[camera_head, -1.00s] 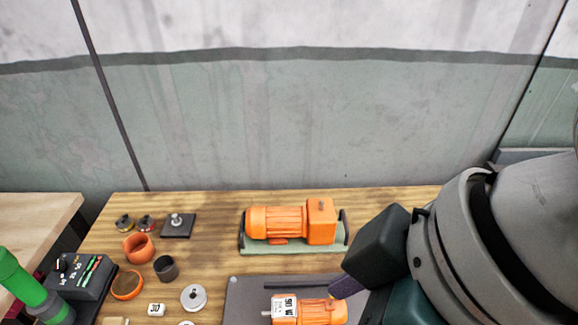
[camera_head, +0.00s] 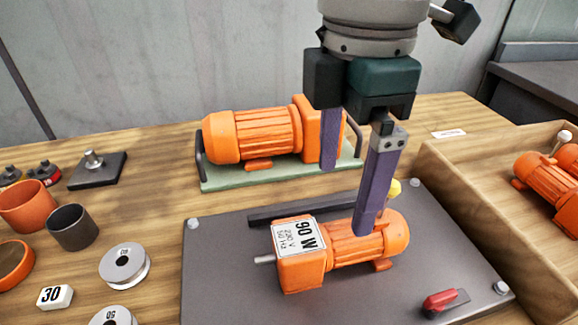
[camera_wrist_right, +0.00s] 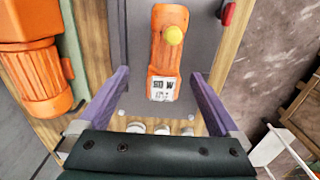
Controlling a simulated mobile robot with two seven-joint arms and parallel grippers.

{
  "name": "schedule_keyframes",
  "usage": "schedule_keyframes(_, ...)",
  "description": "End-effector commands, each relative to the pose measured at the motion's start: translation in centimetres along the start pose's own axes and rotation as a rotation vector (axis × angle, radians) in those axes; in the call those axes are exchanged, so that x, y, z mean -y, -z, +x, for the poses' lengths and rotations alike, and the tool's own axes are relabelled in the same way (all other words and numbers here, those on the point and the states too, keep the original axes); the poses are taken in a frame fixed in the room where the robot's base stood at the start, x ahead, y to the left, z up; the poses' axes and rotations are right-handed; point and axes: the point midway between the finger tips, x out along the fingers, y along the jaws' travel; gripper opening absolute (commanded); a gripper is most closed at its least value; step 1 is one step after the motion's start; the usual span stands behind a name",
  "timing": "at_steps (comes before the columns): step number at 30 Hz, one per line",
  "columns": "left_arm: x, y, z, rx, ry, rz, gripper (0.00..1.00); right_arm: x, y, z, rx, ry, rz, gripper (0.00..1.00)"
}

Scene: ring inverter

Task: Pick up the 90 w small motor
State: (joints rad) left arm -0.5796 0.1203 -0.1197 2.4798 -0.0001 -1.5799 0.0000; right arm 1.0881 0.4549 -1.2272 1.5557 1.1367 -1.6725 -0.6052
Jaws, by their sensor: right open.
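The small orange motor (camera_head: 352,247) with a white "90 W" label (camera_head: 299,237) lies on a dark grey plate (camera_head: 225,285). Its metal shaft points left in the head view, and a yellow knob (camera_head: 394,188) shows at its other end. My right gripper (camera_head: 347,200) is open and points down over the motor, with purple fingers. The near finger hides part of the motor's body. In the right wrist view, the motor (camera_wrist_right: 166,58) shows between the spread fingers (camera_wrist_right: 160,73), with a visible gap on each side. My left gripper is not in view.
A larger orange motor (camera_head: 260,135) on a green base (camera_head: 225,178) stands just behind. A wooden tray (camera_head: 455,190) with orange motors is on the right. A red-handled part (camera_head: 444,299) lies on the plate. Discs (camera_head: 124,265) and cups (camera_head: 72,228) stand on the left.

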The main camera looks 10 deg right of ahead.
Motion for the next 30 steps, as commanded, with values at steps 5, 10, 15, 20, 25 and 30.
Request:
schedule_keyframes(5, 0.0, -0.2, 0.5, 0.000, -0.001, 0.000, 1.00, 0.1, 0.0, 2.7, 0.000, 0.003, 0.001, 0.99)
schedule_keyframes(10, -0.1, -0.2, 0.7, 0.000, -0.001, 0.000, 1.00, 0.3, 0.1, 4.2, 0.001, 0.001, 0.001, 0.99)
schedule_keyframes(15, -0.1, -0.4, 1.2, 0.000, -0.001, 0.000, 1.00, 0.9, 0.3, 6.9, 0.001, 0.002, 0.000, 0.99)
schedule_keyframes(20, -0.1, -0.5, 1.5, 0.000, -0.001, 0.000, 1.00, 0.8, 0.3, 8.5, 0.000, 0.000, 0.001, 0.99)
schedule_keyframes(25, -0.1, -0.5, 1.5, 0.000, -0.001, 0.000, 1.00, 0.8, 0.3, 8.6, -0.001, -0.001, 0.000, 0.99)
schedule_keyframes(30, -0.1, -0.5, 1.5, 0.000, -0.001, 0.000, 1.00, 0.8, 0.3, 8.6, -0.001, -0.001, 0.000, 0.88)
